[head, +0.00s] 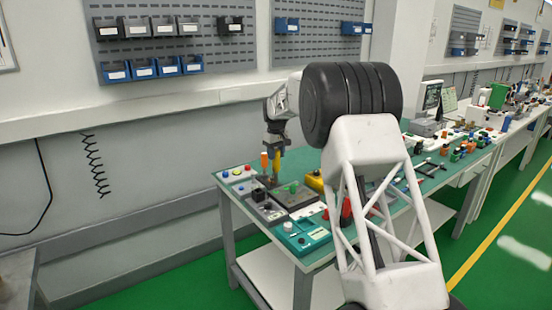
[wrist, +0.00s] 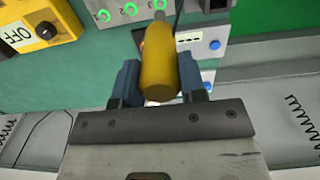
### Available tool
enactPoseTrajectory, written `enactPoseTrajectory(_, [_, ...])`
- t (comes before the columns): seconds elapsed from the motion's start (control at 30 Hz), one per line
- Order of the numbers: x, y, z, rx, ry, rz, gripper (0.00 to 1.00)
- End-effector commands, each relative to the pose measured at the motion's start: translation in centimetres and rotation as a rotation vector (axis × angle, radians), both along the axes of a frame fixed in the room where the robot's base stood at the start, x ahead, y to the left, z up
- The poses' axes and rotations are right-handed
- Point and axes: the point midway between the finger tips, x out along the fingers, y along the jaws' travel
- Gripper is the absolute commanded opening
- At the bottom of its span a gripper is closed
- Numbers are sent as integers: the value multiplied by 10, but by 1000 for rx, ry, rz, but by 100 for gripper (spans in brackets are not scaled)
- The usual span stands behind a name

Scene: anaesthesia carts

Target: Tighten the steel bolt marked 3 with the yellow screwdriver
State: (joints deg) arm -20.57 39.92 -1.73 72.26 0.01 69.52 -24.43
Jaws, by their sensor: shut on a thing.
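My gripper (wrist: 160,80) is shut on the yellow screwdriver (wrist: 159,60), with a finger on each side of the handle. In the head view, my gripper (head: 276,146) is above the near left part of the bench, and the screwdriver (head: 275,168) hangs upright below it. The ring marked 3 (wrist: 160,4) is in line with the screwdriver's shaft. I cannot tell whether the tip touches the bolt.
A yellow box (wrist: 62,14) with a black knob and an OFF label is left of the panel. A white box with a blue button (wrist: 215,44) is at right. On the green bench (head: 333,160) stand a teal box (head: 302,238) and red parts. The wall is behind.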

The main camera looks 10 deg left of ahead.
Motion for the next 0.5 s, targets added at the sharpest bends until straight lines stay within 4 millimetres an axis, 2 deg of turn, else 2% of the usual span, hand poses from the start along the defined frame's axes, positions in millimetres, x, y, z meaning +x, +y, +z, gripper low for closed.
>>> enactPoseTrajectory(0.2, [0,0,11,1,-1,0,17])
enactPoseTrajectory(0.5, [0,0,13,0,0,0,17])
